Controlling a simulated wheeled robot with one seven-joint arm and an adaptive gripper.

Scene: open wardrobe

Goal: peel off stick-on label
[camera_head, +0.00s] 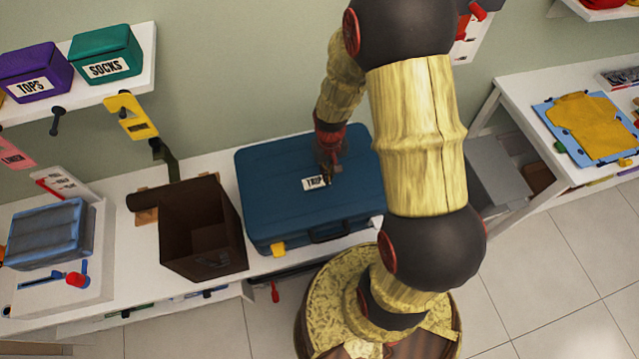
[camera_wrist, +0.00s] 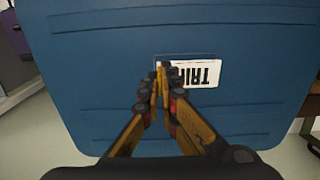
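The stick-on label (camera_head: 314,183) is white with dark letters reading TRIP. It lies over the lid of the closed blue suitcase (camera_head: 272,160). In the wrist view the label (camera_wrist: 203,73) appears upside down, near the middle of the blue lid (camera_wrist: 110,60), beside a thin rectangular outline. My gripper (camera_wrist: 167,78) is at the label's left end in that view, with its fingertips together and covering that end. I cannot tell whether the label's edge is pinched between them. In the head view my gripper (camera_head: 327,177) is at the label's right end, pointing down and partly hidden.
An open brown box (camera_head: 200,225) stands left of the suitcase on the white bench. A folded blue garment (camera_head: 50,232) lies farther left. Purple (camera_head: 35,70) and teal (camera_head: 106,50) boxes sit on the shelf above. A white table (camera_head: 535,95) with a yellow shirt (camera_head: 590,125) stands right.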

